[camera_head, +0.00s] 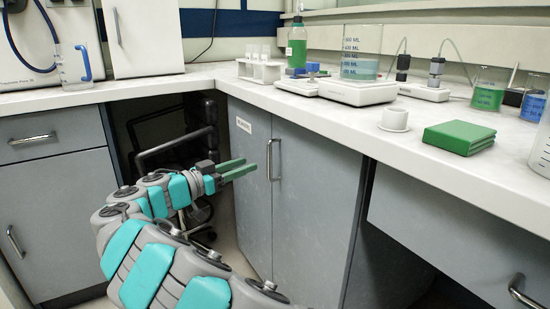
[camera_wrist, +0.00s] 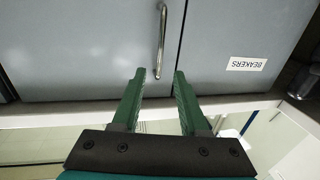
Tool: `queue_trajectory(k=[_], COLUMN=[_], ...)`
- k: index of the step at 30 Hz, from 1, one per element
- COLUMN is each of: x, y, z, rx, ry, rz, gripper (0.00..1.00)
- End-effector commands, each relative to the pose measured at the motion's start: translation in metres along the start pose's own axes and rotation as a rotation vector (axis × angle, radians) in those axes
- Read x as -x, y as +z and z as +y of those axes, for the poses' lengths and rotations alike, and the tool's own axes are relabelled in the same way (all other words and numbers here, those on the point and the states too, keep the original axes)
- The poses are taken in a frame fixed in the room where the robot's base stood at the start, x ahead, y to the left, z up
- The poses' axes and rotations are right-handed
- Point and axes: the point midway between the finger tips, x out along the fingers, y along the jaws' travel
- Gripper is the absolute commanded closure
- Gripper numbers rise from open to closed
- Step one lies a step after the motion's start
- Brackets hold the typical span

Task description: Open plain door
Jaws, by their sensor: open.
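The plain door (camera_head: 315,200) is the grey right-hand door of the cabinet under the counter, with no label. It is closed. Its upright metal handle (camera_head: 270,160) sits beside the seam with the left door. In the wrist view, which is upside down, the plain door (camera_wrist: 80,50) is on the left and its handle (camera_wrist: 161,40) stands just beyond the fingertips. My gripper (camera_head: 250,164) has green fingers and is open and empty, left of the handle in the head view. In the wrist view my gripper (camera_wrist: 159,72) is roughly lined up with the handle, apart from it.
The neighbouring door (camera_head: 245,190) carries a BEAKERS label (camera_head: 243,125). The white counter (camera_head: 220,85) overhangs the doors and holds glassware, scales and a green book (camera_head: 459,137). A dark chair (camera_head: 190,150) stands in the corner recess. Drawers flank both sides.

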Motion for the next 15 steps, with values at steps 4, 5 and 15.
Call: queue_trajectory(k=[4,5,15], x=[-0.013,-0.018,-0.066], y=[-0.001,-0.001,-0.001], z=[0.000,0.000,0.000], rx=[-0.002,-0.002,-0.002], ry=[0.000,0.000,0.000], rz=[0.001,0.000,-0.001], gripper=[0.57,0.57,0.57])
